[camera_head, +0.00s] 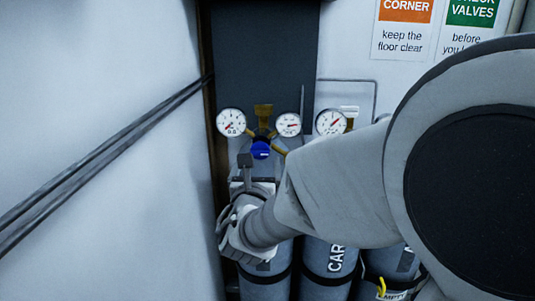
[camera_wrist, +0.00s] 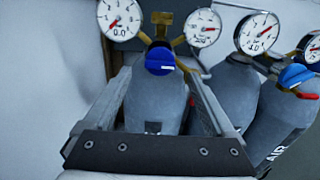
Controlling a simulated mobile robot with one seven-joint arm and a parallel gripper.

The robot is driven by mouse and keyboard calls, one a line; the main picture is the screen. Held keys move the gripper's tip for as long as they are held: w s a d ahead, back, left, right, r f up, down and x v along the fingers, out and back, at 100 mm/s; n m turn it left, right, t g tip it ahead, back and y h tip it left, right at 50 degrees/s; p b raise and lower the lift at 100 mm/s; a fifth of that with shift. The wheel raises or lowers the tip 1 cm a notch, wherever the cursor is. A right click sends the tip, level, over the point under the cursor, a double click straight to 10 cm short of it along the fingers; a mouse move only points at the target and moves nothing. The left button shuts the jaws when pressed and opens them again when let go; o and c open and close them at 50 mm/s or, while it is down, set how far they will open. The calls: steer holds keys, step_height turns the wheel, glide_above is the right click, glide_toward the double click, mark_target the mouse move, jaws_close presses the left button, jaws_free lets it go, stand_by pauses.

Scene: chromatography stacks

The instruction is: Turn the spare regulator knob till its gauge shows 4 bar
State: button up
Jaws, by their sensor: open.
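A regulator with a round blue knob (camera_head: 261,150) sits on top of the leftmost grey cylinder; the knob also shows in the wrist view (camera_wrist: 160,61), with a pale mark on its face. Its left gauge (camera_wrist: 119,19) shows 0.0, with the red needle pointing lower left. Its right gauge (camera_wrist: 203,27) has its needle pointing right. My gripper (camera_head: 245,165) is open and empty, just below the knob in the head view. In the wrist view its fingers (camera_wrist: 158,75) lie left and right of the cylinder neck, with the knob ahead between their lines. I see no contact.
A second regulator with gauges (camera_wrist: 259,33) and another blue knob (camera_wrist: 296,76) stands close on the right, on neighbouring cylinders. A white wall (camera_head: 95,130) with dark pipes is on the left. Signs (camera_head: 403,28) hang at the upper right. My arm hides part of the right-hand cylinders.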

mark_target(260, 155)
steer(key=shift+w+d, duration=0.1)
steer(key=shift+w, duration=1.9)
steer(key=shift+c, duration=0.2)
steer(key=c, duration=1.3)
steer(key=shift+c, duration=0.2)
steer(key=shift+f, duration=0.1)
